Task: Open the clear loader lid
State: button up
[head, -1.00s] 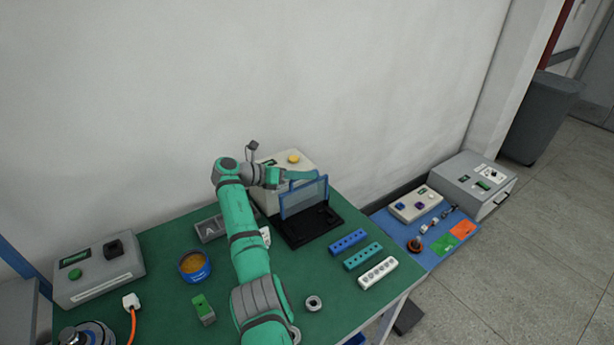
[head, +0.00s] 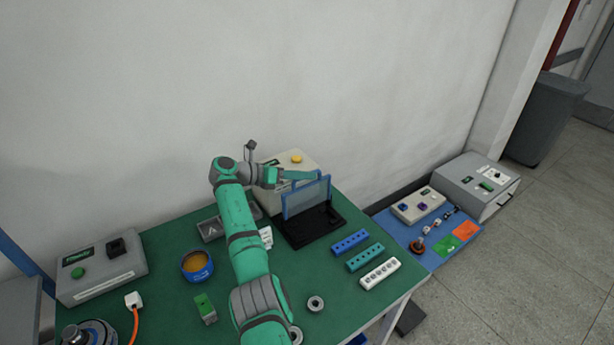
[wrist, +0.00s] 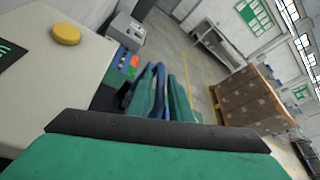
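The clear loader lid (head: 308,196) has a blue frame and stands steeply raised above the black loader base (head: 322,226) in the head view. My gripper (head: 302,176) is at the lid's upper edge, reaching from the left. In the wrist view, my gripper's two green fingers (wrist: 164,98) stand apart, with a blue strip of the lid frame between them or just beyond. The strip lies close to the left finger, and a gap shows toward the right finger. Contact with the frame cannot be told.
A beige box with a yellow button (head: 296,159) stands behind the loader. Blue (head: 350,242), teal (head: 365,257) and white (head: 380,274) hole strips lie to its right. A grey tray (head: 212,229) and blue bowl (head: 197,266) are left.

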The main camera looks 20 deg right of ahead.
jog(key=v, duration=0.9)
jog(key=shift+a, duration=0.25)
jog(key=shift+w+a, duration=0.1)
